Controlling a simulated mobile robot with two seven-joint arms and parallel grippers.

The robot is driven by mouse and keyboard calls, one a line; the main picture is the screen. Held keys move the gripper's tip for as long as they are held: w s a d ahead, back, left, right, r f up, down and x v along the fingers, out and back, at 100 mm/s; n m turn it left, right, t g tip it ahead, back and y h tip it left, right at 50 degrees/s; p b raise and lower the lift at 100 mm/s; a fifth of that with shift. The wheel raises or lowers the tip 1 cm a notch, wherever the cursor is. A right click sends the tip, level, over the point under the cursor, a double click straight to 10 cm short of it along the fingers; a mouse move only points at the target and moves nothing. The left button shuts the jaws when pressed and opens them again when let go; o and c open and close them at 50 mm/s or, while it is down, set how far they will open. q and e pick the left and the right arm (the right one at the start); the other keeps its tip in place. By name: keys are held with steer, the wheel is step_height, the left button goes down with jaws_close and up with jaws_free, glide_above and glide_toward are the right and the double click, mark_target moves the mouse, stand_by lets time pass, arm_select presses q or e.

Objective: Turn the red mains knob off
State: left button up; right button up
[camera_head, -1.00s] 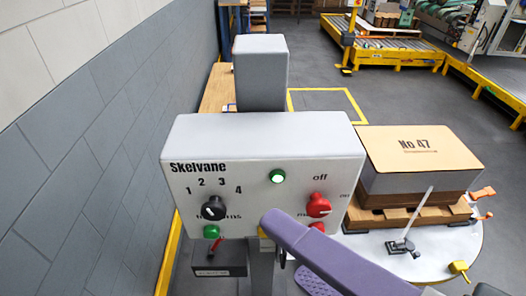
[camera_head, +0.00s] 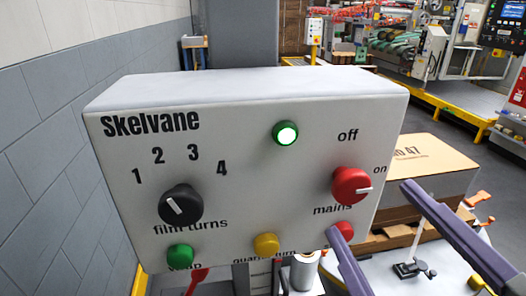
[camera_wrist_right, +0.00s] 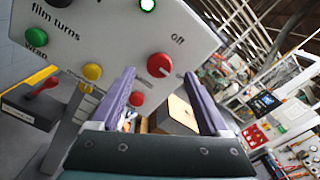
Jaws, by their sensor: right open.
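The red mains knob (camera_head: 351,186) is on the right of the grey Skelvane control panel (camera_head: 240,95). Its white mark points right, toward "on"; "off" is printed above it. In the right wrist view the knob (camera_wrist_right: 160,65) shows just beyond and between the fingertips. My right gripper (camera_head: 372,212) is open and empty, its two purple fingers below and to the right of the knob. In the right wrist view the gripper (camera_wrist_right: 159,76) has its fingers wide apart; I see no clear contact with the knob. My left gripper is out of view.
A green lamp (camera_head: 286,133) is lit. A black film turns dial (camera_head: 181,204), a green button (camera_head: 180,257), a yellow button (camera_head: 265,245) and a red button (camera_head: 342,231) share the panel. A carton stack (camera_head: 432,165) stands behind at right.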

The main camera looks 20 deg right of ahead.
mark_target(353, 189)
steer(key=shift+p+x, duration=0.5)
steer(key=shift+x, duration=1.8)
steer(key=shift+c, duration=0.4)
jaws_close()
